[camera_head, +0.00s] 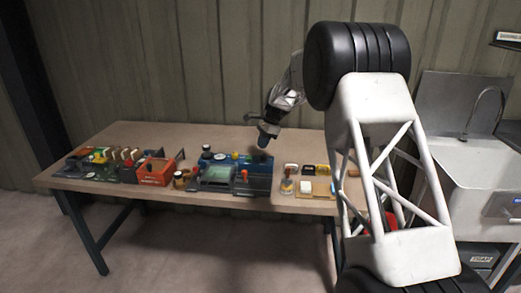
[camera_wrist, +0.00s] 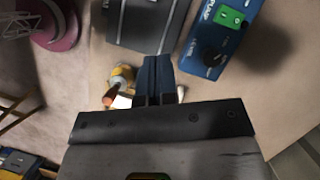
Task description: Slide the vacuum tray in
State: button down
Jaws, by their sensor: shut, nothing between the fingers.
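My gripper (camera_head: 267,131) is above the back right part of the workbench, pointing down, over a blue unit (camera_head: 258,166). In the wrist view its fingers (camera_wrist: 158,72) are blue, together and empty. A blue box marked PUMP (camera_wrist: 212,40), with a green switch and a black knob, lies to the right of the fingers. A dark grey case (camera_wrist: 146,24) is just beyond the fingertips. In the head view a station with a pale green panel (camera_head: 217,175) sits beside the blue unit. I cannot tell which part is the vacuum tray.
The workbench (camera_head: 130,133) carries an orange-red box (camera_head: 155,171) and several coloured items at the left. Small jars and blocks (camera_head: 305,186) stand right of the blue unit. A sink (camera_head: 475,158) is at the far right. The bench's back strip is mostly clear.

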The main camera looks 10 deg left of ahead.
jog(key=shift+r, duration=0.15)
jog(key=shift+d, duration=0.15)
jog(key=shift+d+f, duration=0.2)
jog(key=shift+d, duration=0.95)
jog(key=x, duration=0.9)
jog(key=shift+a+f, duration=0.1)
jog(key=shift+f, duration=0.25)
jog(key=shift+s+a+f, duration=0.1)
jog(key=shift+s+a, duration=0.1)
jog(key=shift+a, duration=0.25)
jog(key=shift+s+a, duration=0.25)
jog(key=shift+a, duration=0.25)
jog(key=shift+s+a+f, duration=0.1)
jog(key=shift+s+a, duration=0.15)
jog(key=shift+a, duration=0.2)
jog(key=shift+s+a, duration=0.25)
jog(key=shift+a, duration=0.2)
